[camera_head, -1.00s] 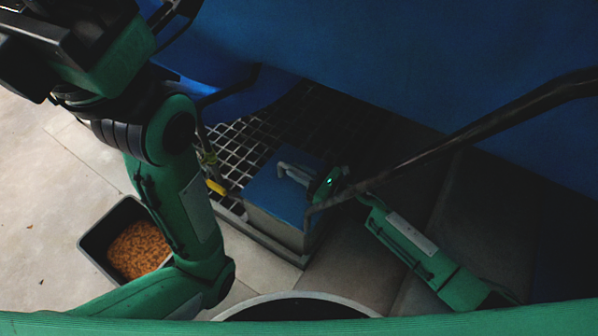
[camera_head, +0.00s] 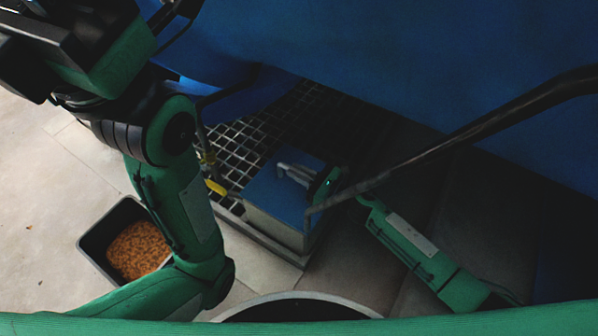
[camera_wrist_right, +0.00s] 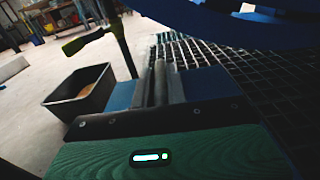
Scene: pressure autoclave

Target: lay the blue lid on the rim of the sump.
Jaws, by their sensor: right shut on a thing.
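The blue lid (camera_head: 262,193) is a flat square plate over the top of the sump (camera_head: 272,226), a pale box standing at the edge of the floor grating. The lid covers the box's opening, and its edges lie close to the box walls. I cannot tell if it touches the rim all round. My right gripper (camera_head: 293,172) is shut on the lid at its middle; the fingers hide the part they grip. In the right wrist view the lid (camera_wrist_right: 197,84) shows on both sides of the fingers (camera_wrist_right: 160,80).
A black tray (camera_head: 90,243) of orange-brown pellets stands on the floor at left. A yellow-handled valve (camera_head: 216,187) is just left of the sump. A dark rail (camera_head: 470,131) slants over my right forearm. A blue vessel (camera_head: 400,60) fills the top right.

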